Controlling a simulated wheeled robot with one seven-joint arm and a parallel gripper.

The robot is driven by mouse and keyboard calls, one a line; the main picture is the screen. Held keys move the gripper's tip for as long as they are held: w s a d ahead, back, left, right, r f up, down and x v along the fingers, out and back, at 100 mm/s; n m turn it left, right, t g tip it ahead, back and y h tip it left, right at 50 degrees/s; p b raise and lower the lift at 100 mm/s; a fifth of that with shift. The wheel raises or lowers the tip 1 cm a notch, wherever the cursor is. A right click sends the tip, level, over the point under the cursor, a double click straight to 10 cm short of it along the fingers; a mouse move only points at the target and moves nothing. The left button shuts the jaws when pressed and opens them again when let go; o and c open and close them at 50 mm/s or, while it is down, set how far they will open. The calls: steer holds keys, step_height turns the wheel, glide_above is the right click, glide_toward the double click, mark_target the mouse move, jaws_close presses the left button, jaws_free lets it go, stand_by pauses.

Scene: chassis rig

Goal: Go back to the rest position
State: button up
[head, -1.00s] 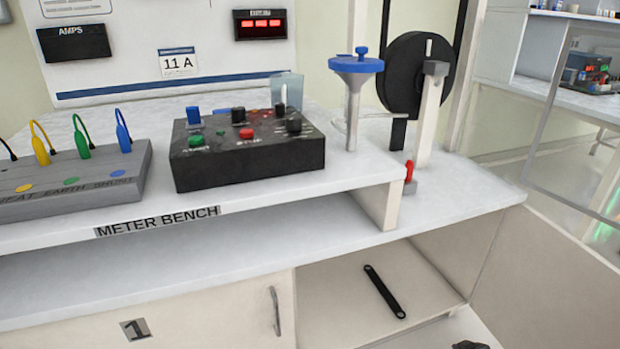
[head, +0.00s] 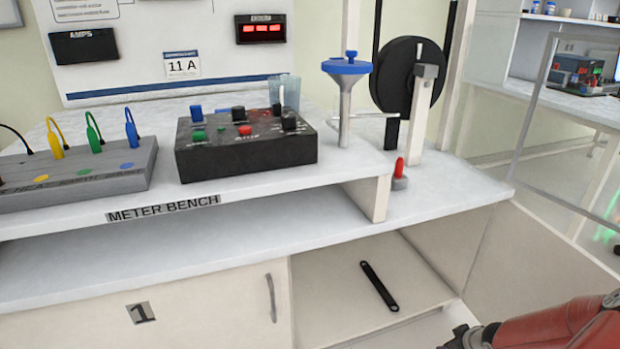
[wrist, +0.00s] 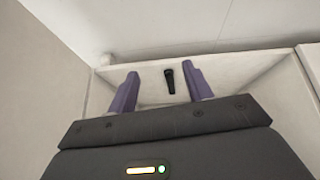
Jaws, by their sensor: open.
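My gripper (wrist: 158,85) is open and empty in the wrist view, its two purple fingers apart. A black bar-like tool (head: 379,286) lies flat on the floor of the open compartment under the meter bench. It also shows in the wrist view (wrist: 169,80), between my fingertips in the picture but farther off, apart from them. In the head view my red arm enters at the lower right corner, in front of the open compartment. The fingers are not clear in that view.
The meter bench (head: 450,196) carries a black control box (head: 245,155), a grey shunt block (head: 80,175), a blue-topped funnel-like stand (head: 346,95) and a black wheel (head: 405,75). A red-tipped peg (head: 399,172) stands near the shelf end. The open door panel (head: 550,255) is at right.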

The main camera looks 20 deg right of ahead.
steer(key=w+a+r+g+h+p, duration=0.1)
steer(key=a+r+h, duration=0.1)
steer(key=a+r, duration=0.5)
steer(key=w+a+r+g+h, duration=0.1)
steer(key=a+r, duration=0.1)
steer(key=r, duration=1)
steer(key=w+a+r+g+h+p, duration=0.1)
steer(key=a+r+h, duration=0.1)
steer(key=a+r, duration=0.5)
steer(key=s+a+r+m+t+y, duration=0.1)
steer(key=s+a+r+y, duration=0.1)
steer(key=s+a+r, duration=0.5)
steer(key=s+a+r+t+y+p, duration=0.1)
steer(key=s+a+r+y, duration=0.2)
steer(key=s+a+r, duration=0.4)
steer(key=a+r, duration=0.1)
steer(key=a, duration=0.6)
steer(key=shift+s+a+r+m, duration=0.2)
steer(key=shift+r+m, duration=0.05)
steer(key=shift+m, duration=0.15)
